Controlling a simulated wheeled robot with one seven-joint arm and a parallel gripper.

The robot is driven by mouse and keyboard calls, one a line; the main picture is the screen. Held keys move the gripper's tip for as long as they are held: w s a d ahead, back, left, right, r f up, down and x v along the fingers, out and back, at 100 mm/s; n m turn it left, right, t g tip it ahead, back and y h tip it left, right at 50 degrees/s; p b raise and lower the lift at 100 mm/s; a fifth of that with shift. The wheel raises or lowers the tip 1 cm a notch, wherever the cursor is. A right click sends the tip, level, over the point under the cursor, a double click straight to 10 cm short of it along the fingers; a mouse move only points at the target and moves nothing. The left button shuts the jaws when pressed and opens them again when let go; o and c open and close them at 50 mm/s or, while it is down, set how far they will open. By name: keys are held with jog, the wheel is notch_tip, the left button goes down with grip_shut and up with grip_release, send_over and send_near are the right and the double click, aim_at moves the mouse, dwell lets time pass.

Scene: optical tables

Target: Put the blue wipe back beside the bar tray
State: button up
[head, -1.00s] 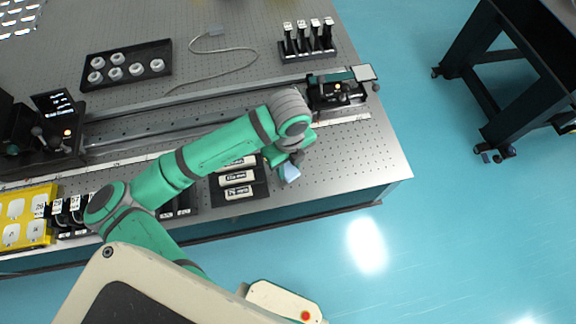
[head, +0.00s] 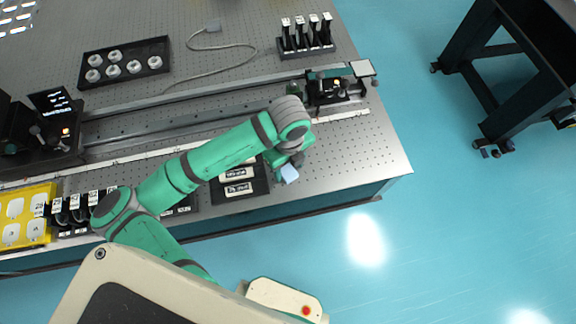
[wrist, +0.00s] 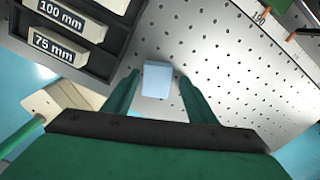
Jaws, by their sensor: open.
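The blue wipe (wrist: 157,80) is a small pale blue block in the wrist view, seen between my two open fingers with a gap on each side. It also shows in the head view (head: 289,174), just right of the black bar tray. My gripper (wrist: 155,88) is open over the wipe; in the head view the wrist hides most of the fingers. The bar tray (head: 258,188) holds labelled white bars; the wrist view shows labels of 100 mm and 75 mm on them. Whether the wipe rests on the table is hard to tell.
The perforated table (head: 350,165) is bare right of the wipe, up to its front and right edges. A rail (head: 180,124) with a black carriage (head: 333,92) runs behind. A yellow tray (head: 25,218) and several dark holders stand left. A stand of upright posts (head: 306,38) is farther back.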

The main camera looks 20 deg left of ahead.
aim_at(288, 170)
jog(key=shift+w+r, duration=0.1)
jog(key=shift+r, duration=0.4)
notch_tip(288, 170, up, 11)
jog(key=shift+s+r, duration=0.2)
jog(key=shift+w, duration=0.1)
